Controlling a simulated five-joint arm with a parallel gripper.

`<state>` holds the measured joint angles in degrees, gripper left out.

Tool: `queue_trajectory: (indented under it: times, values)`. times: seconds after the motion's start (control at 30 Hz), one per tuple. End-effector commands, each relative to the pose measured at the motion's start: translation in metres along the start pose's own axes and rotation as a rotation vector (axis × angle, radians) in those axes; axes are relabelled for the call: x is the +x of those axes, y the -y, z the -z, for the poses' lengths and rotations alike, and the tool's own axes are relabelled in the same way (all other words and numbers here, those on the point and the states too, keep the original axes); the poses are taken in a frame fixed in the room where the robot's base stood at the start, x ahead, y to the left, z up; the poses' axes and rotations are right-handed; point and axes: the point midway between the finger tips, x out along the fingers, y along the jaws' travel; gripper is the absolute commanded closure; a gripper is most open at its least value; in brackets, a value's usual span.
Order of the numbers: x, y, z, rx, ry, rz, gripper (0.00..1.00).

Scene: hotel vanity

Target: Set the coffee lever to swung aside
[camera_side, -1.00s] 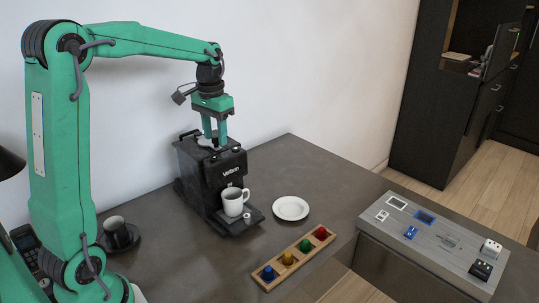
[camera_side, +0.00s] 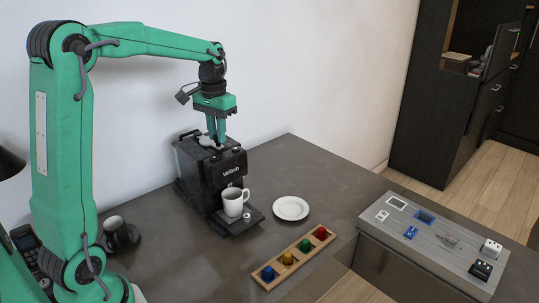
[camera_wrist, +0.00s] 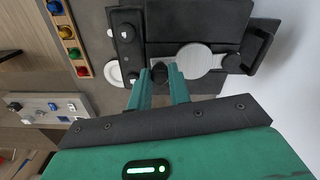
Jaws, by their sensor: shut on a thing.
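The black coffee machine (camera_side: 212,170) stands on the dark counter by the white wall. On its top lies the coffee lever (camera_wrist: 195,57), a pale metal piece with a round plate and a small dark knob (camera_wrist: 159,72) at its end toward the machine's front panel. Part of the lever also shows in the side view (camera_side: 206,140). My gripper (camera_side: 217,142) points straight down over the machine's top. Its green fingers are shut on the lever's knob, one on each side, in the wrist view (camera_wrist: 157,75). The fingers partly hide the knob.
A white cup (camera_side: 233,203) stands on the machine's drip tray. A white saucer (camera_side: 291,208) lies to its right. A wooden tray (camera_side: 291,259) holds several colored pegs. A grey panel (camera_side: 435,238) with small blocks is at right. A dark cup (camera_side: 115,232) stands left.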

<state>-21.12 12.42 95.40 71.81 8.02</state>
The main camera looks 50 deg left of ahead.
Motion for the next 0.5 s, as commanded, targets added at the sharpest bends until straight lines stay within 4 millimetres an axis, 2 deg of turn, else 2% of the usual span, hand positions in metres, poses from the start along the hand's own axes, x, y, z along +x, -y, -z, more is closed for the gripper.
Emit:
queue_trajectory:
  times: [0.27, 0.5]
  values:
    - [0.0, -0.004, 0.017, -0.166, 0.011, -0.001, 1.0]
    - [0.0, -0.002, 0.039, -0.383, 0.017, 0.001, 1.0]
